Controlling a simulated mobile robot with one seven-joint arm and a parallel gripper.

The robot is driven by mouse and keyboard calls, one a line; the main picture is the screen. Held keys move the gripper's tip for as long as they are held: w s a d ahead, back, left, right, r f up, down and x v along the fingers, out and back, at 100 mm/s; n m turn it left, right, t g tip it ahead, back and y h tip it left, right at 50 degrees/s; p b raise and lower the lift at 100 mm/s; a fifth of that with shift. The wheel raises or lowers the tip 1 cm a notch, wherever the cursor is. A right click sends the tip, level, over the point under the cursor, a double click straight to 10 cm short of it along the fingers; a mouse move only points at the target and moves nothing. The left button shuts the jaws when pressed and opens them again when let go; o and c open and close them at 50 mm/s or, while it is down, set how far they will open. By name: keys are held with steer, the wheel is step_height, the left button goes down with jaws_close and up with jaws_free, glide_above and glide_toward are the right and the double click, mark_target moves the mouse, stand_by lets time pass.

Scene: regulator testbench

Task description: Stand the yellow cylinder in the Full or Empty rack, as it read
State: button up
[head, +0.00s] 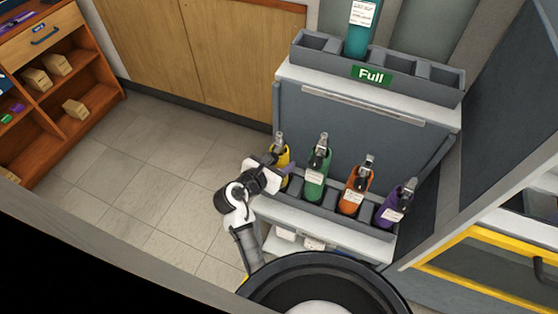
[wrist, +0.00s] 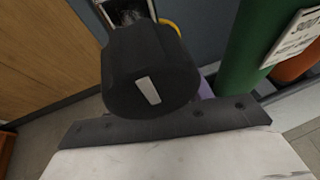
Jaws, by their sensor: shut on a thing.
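The yellow cylinder (head: 284,158) is upright at the left end of the lower grey rack, with a silver valve on top. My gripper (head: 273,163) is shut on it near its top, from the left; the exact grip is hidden. Its base is hidden, so I cannot tell whether it is seated or raised. In the wrist view a black round knob (wrist: 150,80) with a white mark fills the middle, and a sliver of yellow (wrist: 171,25) shows behind it. The Full rack (head: 440,80), with a green sign, stands above at the back. No Empty sign is visible.
Green (head: 315,182), orange (head: 354,190) and purple (head: 392,208) cylinders stand in the lower rack (head: 332,217) to the right. A teal cylinder (head: 359,38) stands in the Full rack, which has empty slots on both sides. A yellow-edged frame (head: 480,238) is at right.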

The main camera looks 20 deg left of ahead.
steer(key=o, duration=1.3)
steer(key=shift+f, duration=0.15)
steer(key=v, duration=1.4)
steer(key=shift+w, duration=0.1)
